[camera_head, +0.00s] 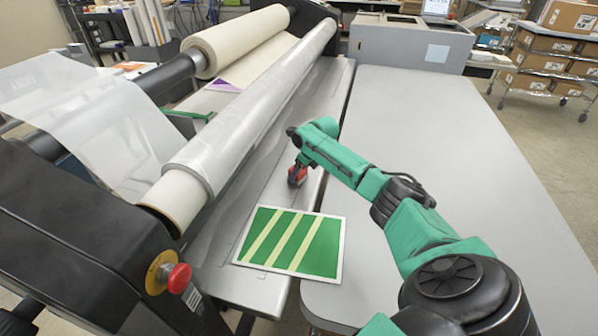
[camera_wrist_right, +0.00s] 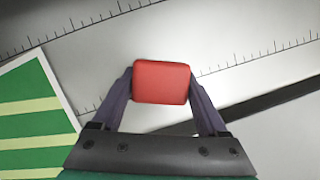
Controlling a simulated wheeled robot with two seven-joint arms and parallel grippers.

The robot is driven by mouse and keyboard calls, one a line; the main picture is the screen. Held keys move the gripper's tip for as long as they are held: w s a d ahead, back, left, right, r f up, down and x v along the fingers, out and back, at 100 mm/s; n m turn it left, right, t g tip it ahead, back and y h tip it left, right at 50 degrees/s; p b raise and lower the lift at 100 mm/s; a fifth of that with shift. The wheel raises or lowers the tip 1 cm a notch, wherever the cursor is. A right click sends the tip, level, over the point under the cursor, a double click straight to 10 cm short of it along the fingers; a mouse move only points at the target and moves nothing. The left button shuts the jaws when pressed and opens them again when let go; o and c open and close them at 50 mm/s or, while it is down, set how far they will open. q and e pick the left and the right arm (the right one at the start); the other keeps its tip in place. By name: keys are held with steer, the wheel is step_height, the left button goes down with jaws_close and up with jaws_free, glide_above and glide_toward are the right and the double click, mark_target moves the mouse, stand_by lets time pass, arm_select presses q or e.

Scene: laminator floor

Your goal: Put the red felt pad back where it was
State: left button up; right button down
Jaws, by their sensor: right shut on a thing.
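The red felt pad (camera_head: 297,178) is a small red block at the tip of my right arm in the head view, over the grey laminator bed (camera_head: 228,262). My right gripper (camera_head: 298,166) points down and is shut on the pad. In the right wrist view the pad (camera_wrist_right: 161,80) sits between the two fingers of my right gripper (camera_wrist_right: 161,90), gripped on its left and right sides. I cannot tell whether the pad touches the bed. My left gripper is not in view.
A green board with pale stripes (camera_head: 290,243) lies just in front of the gripper. The long film-wrapped roller (camera_head: 245,105) runs to its left. A red stop button (camera_head: 179,278) is at lower left. The large grey table (camera_head: 430,130) at right is clear.

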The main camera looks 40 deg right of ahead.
steer(key=shift+f, duration=0.3)
steer(key=shift+s, duration=0.1)
jaws_free()
steer(key=shift+f, duration=0.1)
steer(key=shift+a, duration=0.1)
steer(key=shift+r, duration=0.3)
steer(key=b+v, duration=0.1)
steer(key=v, duration=1.1)
steer(key=shift+r, duration=0.4)
